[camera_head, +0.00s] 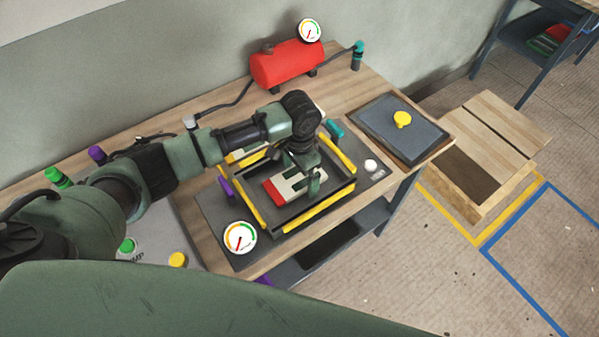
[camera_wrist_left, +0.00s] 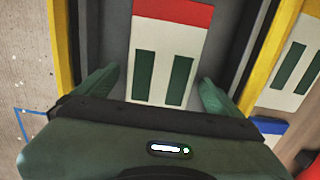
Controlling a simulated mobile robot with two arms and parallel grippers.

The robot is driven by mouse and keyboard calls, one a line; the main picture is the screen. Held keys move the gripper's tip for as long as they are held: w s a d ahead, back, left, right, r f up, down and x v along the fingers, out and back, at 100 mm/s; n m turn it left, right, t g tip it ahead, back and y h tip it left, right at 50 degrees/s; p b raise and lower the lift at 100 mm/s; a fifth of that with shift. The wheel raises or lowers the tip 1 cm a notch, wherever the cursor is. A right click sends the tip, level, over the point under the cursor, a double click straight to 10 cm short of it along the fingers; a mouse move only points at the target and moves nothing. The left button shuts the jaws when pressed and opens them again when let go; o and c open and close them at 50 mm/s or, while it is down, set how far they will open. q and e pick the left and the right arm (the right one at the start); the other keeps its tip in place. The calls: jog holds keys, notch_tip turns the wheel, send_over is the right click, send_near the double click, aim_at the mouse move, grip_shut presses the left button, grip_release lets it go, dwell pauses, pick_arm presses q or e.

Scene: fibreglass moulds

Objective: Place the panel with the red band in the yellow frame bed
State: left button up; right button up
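The panel with the red band (camera_head: 276,193) is white with dark green stripes. It lies within the yellow frame bed (camera_head: 307,215), between the yellow side bars and dark rails. It also shows in the left wrist view (camera_wrist_left: 156,88), its red band at the far end, with a yellow bar (camera_wrist_left: 62,45) to the left. My left gripper (camera_head: 305,183) is directly over the panel. In the left wrist view its two green fingers (camera_wrist_left: 157,90) are spread, one on each side of the panel, with narrow gaps visible. My arm hides part of the panel and bed in the head view. My right gripper is out of view.
Another striped white panel (camera_wrist_left: 297,60) lies outside the right yellow bar. A red tank (camera_head: 287,64) stands at the bench's back. A wooden crate (camera_head: 470,178) is on the floor beyond.

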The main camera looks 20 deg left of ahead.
aim_at(300, 177)
pick_arm(q)
notch_tip(300, 177, up, 12)
jog(key=b, duration=0.1)
jog(key=shift+r+b, duration=0.15)
jog(key=shift+b, duration=0.25)
dwell(0.4)
jog(key=shift+d, duration=0.15)
